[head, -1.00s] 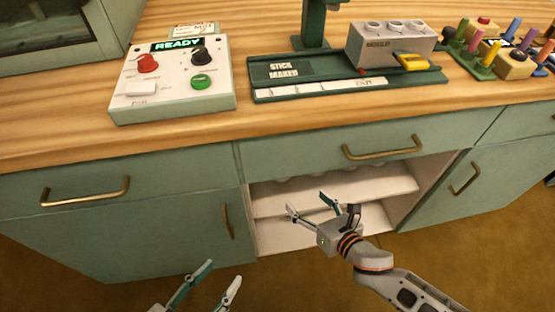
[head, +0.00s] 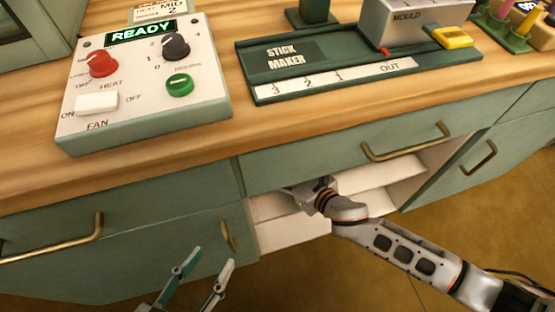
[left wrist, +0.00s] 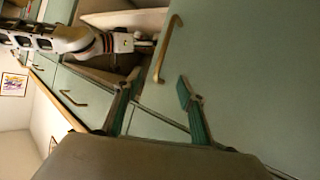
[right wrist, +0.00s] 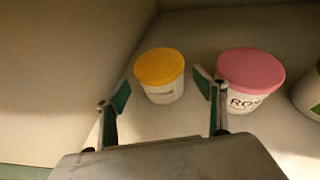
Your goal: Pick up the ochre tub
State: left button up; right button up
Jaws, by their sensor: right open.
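The ochre tub (right wrist: 161,72), a white tub with a yellow-orange lid, stands upright on a pale shelf (right wrist: 235,30) in the right wrist view. Its label is too small to read. My right gripper (right wrist: 163,90) is open, with the tub ahead and between its fingertips; I cannot tell whether they touch it. In the head view the right gripper's fingers and the tub are hidden inside the open cupboard. My left gripper (head: 207,264) is open and empty in front of the closed cabinet door; it also shows in the left wrist view (left wrist: 157,88).
A pink-lidded tub (right wrist: 250,72) marked "ROS" stands close to the right, with part of another tub (right wrist: 308,95) beyond. A cupboard wall (right wrist: 60,70) is at left. Above are the drawer handle (head: 408,146), the control box (head: 140,85) and the stick maker (head: 350,65).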

jog(key=shift+w+a+f+b, duration=0.35)
jog(key=shift+w+a+f, duration=0.1)
jog(key=shift+w+f, duration=0.15)
jog(key=shift+w+a+f+b, duration=0.4)
jog(key=shift+w+f, duration=0.1)
jog(key=shift+w, duration=0.1)
jog(key=shift+w+a, duration=0.1)
jog(key=shift+w, duration=0.1)
jog(key=shift+r, duration=0.25)
jog(key=shift+w, duration=0.1)
jog(key=c, duration=1.5)
pick_arm(q)
jog(key=d+n, duration=0.1)
jog(key=s+d+f+n, duration=0.1)
jog(key=shift+d, duration=0.3)
jog(key=shift+r, duration=0.15)
pick_arm(e)
jog(key=shift+r, duration=0.1)
